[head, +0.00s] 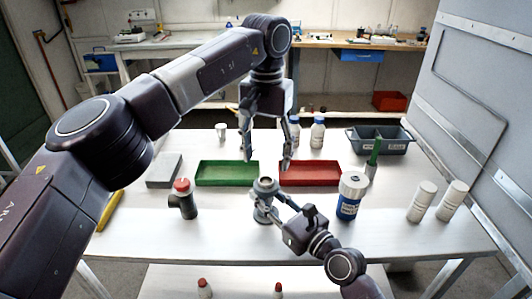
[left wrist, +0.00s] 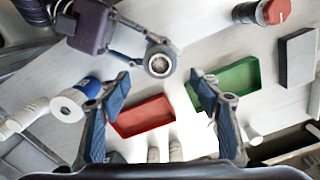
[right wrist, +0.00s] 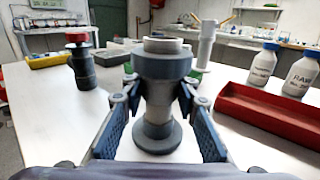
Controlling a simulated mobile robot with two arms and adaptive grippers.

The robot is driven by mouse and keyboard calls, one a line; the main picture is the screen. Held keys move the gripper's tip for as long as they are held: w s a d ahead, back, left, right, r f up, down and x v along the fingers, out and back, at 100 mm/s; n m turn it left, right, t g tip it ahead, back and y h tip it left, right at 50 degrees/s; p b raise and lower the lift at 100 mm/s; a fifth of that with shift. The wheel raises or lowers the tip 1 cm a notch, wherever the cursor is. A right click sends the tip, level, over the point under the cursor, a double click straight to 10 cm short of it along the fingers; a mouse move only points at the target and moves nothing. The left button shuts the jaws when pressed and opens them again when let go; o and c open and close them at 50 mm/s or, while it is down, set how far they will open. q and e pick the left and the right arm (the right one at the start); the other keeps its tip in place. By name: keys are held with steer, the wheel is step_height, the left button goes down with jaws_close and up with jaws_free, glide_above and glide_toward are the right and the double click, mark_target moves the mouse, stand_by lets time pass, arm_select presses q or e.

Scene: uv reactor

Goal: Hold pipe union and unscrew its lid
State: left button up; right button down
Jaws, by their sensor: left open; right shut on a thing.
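The pipe union (head: 265,205) is a grey flanged fitting standing upright on the white table, in front of the gap between two trays. Its round lid (head: 265,183) sits on top; from above it shows as a grey ring in the left wrist view (left wrist: 160,62). My right gripper (head: 276,208) is shut on the union's narrower body below the wide collar, one finger on each side in the right wrist view (right wrist: 158,98). My left gripper (head: 267,160) points down above the union, open and empty. In the left wrist view the union shows between and beyond its fingers (left wrist: 160,82).
A green tray (head: 227,173) and a red tray (head: 309,173) lie behind the union. A black elbow pipe with a red cap (head: 184,200) stands left, a blue-and-white jar (head: 350,196) right. White bottles (head: 421,201) stand far right. The front table is mostly clear.

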mark_target(266, 180)
arm_select(q)
step_height(266, 180, down, 8)
steer(key=shift+r, duration=0.1)
stand_by(0.4)
